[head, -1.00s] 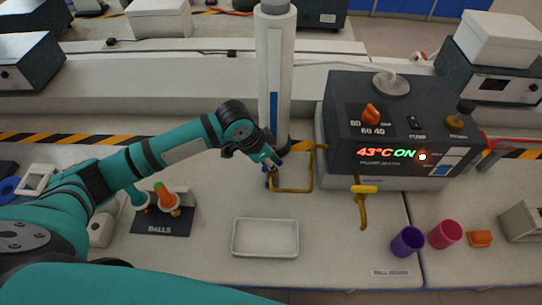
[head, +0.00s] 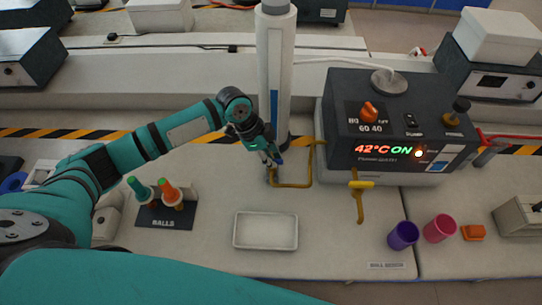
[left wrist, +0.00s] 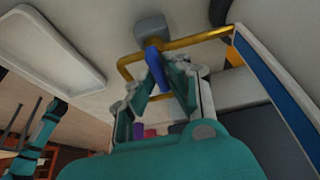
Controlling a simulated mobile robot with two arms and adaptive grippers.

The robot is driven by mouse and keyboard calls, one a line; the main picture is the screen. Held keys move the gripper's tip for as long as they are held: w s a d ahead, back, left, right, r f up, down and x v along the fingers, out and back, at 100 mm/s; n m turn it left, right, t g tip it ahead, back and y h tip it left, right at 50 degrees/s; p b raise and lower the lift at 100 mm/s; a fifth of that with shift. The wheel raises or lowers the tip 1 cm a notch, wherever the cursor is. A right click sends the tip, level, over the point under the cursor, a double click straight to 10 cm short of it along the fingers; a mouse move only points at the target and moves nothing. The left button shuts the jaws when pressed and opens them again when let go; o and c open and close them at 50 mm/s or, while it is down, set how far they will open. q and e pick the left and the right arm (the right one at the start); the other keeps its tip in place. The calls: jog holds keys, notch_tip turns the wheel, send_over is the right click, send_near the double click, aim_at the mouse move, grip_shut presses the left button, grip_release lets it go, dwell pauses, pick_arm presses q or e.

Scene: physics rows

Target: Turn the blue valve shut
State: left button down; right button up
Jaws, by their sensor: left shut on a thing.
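The blue valve handle (left wrist: 157,72) hangs from a grey fitting (left wrist: 151,28) on a yellow pipe in the left wrist view. In the head view it is mostly hidden by my left gripper (head: 273,162), which is at the left end of the yellow pipe loop (head: 296,186). In the left wrist view my left gripper (left wrist: 166,73) is shut on the blue handle, with its fingers on either side of it. My right gripper is not in view.
A heater box (head: 398,115) reading 42°C ON stands right of the pipe, with a yellow handle (head: 361,184) in front. A white post (head: 277,75) rises behind my gripper. A white tray (head: 265,231) lies in front. Purple (head: 403,236) and pink (head: 439,228) cups stand right.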

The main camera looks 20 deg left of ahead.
pick_arm(q)
jog(key=c, duration=1.3)
grip_release()
jog(key=shift+c, duration=0.2)
jog(key=v, duration=1.2)
